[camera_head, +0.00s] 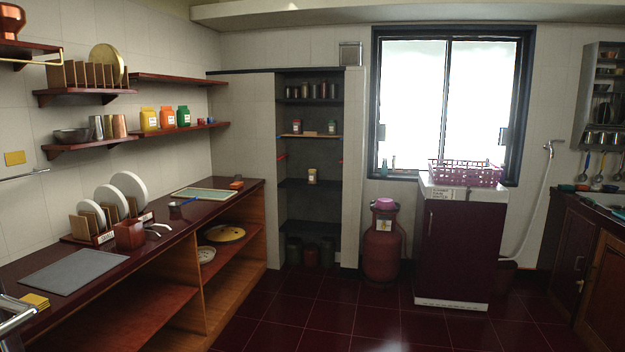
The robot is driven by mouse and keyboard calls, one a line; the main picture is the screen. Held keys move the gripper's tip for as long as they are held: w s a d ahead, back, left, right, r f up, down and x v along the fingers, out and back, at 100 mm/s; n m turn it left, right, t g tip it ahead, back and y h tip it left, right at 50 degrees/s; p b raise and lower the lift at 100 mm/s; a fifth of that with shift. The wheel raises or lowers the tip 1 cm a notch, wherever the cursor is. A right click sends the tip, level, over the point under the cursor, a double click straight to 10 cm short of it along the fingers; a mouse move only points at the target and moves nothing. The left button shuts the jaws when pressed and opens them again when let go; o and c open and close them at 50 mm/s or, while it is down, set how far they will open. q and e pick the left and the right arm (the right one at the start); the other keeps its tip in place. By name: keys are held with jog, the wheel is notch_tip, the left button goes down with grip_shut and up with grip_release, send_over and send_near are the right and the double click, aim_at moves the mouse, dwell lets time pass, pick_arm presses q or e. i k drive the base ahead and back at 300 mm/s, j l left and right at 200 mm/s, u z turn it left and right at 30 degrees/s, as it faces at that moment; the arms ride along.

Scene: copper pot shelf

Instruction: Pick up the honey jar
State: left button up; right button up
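I cannot tell for certain which jar is the honey jar. On the left wall shelf stand a yellow jar (149,119), an orange jar (167,118) and a green jar (183,116), side by side. In the dark alcove, two small labelled jars, a left one (296,127) and a right one (332,128), stand apart on a wooden shelf. A pale-lidded jar (312,177) stands alone on the shelf below. Labels are too small to read. Neither of my grippers shows clearly; a shiny metal part at the lower left edge is cut off and unclear.
A long dark counter (215,201) runs along the left wall, holding a grey mat (75,270) and a plate rack. A red gas cylinder (382,250) stands right of the alcove. A dark cabinet (459,245) carries a purple crate (466,173). The tiled floor (330,310) is clear.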

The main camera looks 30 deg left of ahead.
aim_at(311, 173)
jog(key=i+u, duration=0.25)
jog(key=i, duration=0.35)
jog(key=i+j+u, duration=0.2)
jog(key=i+u, duration=0.15)
jog(key=i, duration=0.3)
jog(key=i+u, duration=0.4)
jog(key=i, duration=0.25)
jog(key=i+l+u, duration=0.2)
jog(key=i+u, duration=0.15)
jog(key=i, duration=0.25)
jog(key=i+z, duration=0.2)
jog(key=i, duration=1.8)
